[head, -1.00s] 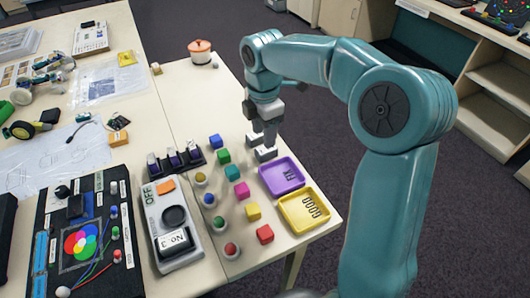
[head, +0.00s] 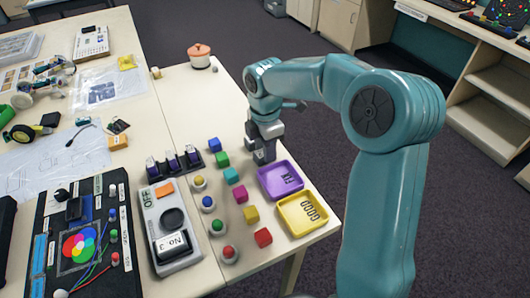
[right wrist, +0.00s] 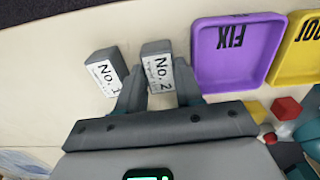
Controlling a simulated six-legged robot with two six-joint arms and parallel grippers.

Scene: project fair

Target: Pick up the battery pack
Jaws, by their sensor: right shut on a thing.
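In the head view the gripper largely hides the held pack. My left gripper is not in view.
A purple FIX tray (head: 264,191) and a yellow GOOD tray (head: 292,224) stand at the table's right edge, close to the gripper. Several coloured cubes and round buttons stand left of the trays.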

